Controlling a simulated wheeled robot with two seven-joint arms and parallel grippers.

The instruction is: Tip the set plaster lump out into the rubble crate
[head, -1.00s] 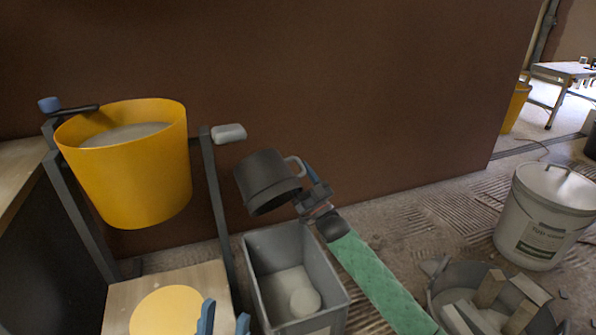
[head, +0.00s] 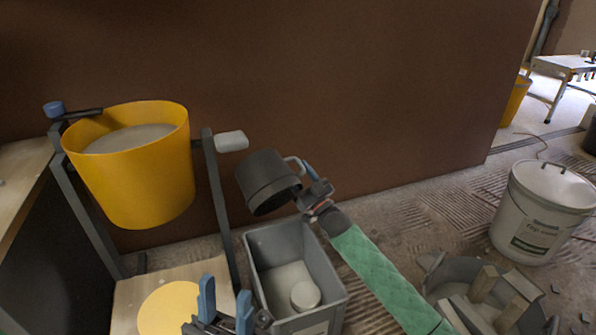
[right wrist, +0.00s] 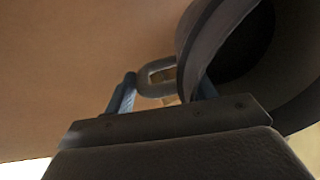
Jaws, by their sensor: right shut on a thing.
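My right gripper (head: 308,186) is shut on the handle of a dark grey mug-shaped pot (head: 268,181). The pot hangs tilted over the grey crate (head: 337,292), its mouth facing down; the right wrist view shows its dark hollow inside (right wrist: 240,45). A pale round plaster lump (head: 305,295) lies inside the crate on pale material, apart from the pot. My left gripper (head: 226,304) is empty and open at the bottom of the head view, in front of the stand and left of the crate.
A yellow bucket (head: 140,180) of pale mix hangs in a stand left of the crate. A yellow disc (head: 168,308) lies on the board below. A white lidded bucket (head: 543,212) and a tub of rubble (head: 470,275) stand at the right.

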